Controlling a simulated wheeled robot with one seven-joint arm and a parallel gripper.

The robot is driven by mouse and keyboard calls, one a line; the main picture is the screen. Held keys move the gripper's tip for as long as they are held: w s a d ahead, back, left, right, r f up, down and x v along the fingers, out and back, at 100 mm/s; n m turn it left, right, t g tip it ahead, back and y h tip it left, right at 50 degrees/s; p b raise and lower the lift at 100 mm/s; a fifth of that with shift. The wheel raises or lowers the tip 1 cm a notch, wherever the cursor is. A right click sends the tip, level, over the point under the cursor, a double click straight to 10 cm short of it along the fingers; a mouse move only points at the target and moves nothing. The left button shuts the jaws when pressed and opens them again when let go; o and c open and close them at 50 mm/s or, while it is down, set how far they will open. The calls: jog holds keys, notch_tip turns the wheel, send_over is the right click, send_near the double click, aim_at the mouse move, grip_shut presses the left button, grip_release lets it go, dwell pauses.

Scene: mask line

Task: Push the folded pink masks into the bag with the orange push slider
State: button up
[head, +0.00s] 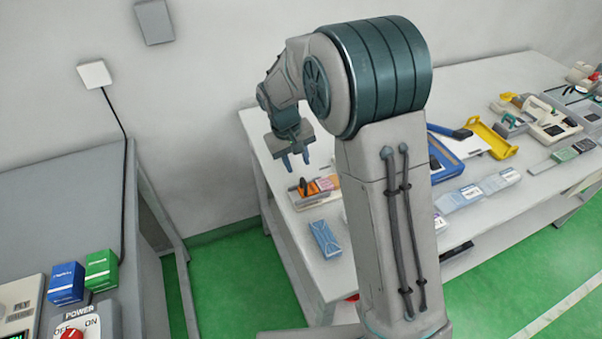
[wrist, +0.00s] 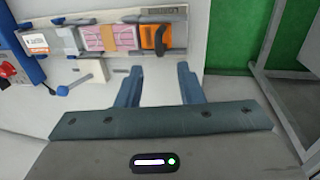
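The orange push slider (wrist: 155,38) sits at the right end of a pale tray (wrist: 182,28) in the wrist view, with a dark handle-like part on it. It also shows in the head view (head: 309,188). The folded pink masks (wrist: 112,37) lie beside it on its left in the tray. What looks like the bag (wrist: 65,40), greyish with a white and orange label, is left of the masks; its mouth is not clear. My gripper (wrist: 160,72) is open and empty. In the head view my gripper (head: 296,162) hangs above the tray, fingers down.
A blue-and-white box (head: 325,239) lies near the table's front left edge. Clear packs (head: 462,199) and a yellow tray (head: 491,138) are further right, partly behind my arm. A separate grey bench (head: 60,190) stands left across a gap.

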aim_at(302, 178)
jog(key=f, duration=0.3)
jog(key=d+f, duration=0.1)
jog(key=f, duration=0.2)
jog(key=shift+w+d+f+p, duration=0.1)
jog(key=shift+w+p, duration=0.1)
jog(key=shift+p, duration=0.1)
jog(key=shift+c, duration=0.3)
grip_shut()
